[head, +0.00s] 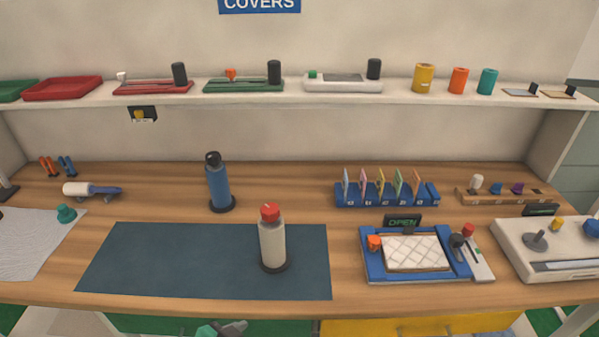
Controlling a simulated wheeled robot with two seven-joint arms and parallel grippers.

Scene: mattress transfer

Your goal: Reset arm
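A white quilted mattress pad (415,252) lies flat in a blue frame (372,271) at the right of the table. The frame has an orange knob (374,243) at its left and a dark lever with a red knob (467,231) at its right. A small sign reading OPEN (402,221) stands behind it. Neither of my arms can be made out for certain, and no gripper shows at the table. A teal and dark grey piece (222,328) is cut off by the bottom edge; I cannot tell what it is.
A white bottle with a red cap (272,245) stands on the dark blue mat (150,262). A blue bottle (219,188) stands behind the mat. The mat's left half is clear.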

